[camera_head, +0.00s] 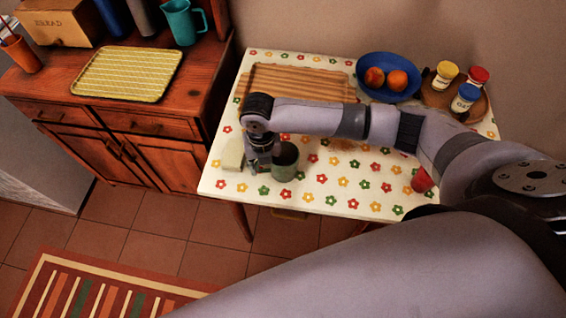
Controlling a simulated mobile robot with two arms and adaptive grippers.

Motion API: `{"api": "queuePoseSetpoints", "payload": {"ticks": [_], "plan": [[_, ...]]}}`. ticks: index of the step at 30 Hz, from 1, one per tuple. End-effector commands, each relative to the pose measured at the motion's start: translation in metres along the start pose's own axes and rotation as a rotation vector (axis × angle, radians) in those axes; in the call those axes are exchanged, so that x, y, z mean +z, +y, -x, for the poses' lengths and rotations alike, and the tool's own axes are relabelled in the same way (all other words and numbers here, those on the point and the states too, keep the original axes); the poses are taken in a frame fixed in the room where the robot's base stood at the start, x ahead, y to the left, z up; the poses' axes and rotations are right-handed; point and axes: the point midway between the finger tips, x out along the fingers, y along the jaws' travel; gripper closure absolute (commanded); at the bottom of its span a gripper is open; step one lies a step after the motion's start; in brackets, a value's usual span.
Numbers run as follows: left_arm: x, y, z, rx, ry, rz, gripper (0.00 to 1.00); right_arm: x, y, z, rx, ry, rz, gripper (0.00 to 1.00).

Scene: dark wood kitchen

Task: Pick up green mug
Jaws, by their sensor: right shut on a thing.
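The green mug (284,163) is upright at the front left part of the flowered table, its open top facing up. My right gripper (264,163) is at the mug's left side, pointing down, and is shut on it. The fingers are small and dark here, and they partly hide the mug's left edge. I cannot tell whether the mug's base touches the table. My left gripper is not in view.
The flowered table (330,205) also holds a pale block (233,154), a wooden board (290,80), a blue fruit bowl (365,66), several jars on a round tray (436,98), and a red cup (422,181). A wooden cabinet (160,123) with a teal pitcher (180,23) stands left.

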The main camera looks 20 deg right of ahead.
Motion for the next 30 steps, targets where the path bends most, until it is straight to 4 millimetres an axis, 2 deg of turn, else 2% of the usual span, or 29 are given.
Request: {"api": "queuePoseSetpoints", "payload": {"ticks": [10, 23, 26, 30], "plan": [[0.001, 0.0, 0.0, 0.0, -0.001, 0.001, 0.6, 0.0, 0.001, 0.0, 0.001, 0.0, 0.0, 1.0], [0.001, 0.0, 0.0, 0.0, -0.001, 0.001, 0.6, 0.001, 0.001, 0.005, 0.003, -0.002, 0.0, 1.0], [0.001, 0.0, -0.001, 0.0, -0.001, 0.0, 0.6, 0.001, 0.001, 0.013, 0.003, -0.003, -0.001, 1.0], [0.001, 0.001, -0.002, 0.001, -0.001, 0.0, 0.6, 0.002, 0.001, 0.036, 0.004, -0.005, 0.002, 1.0]]}}
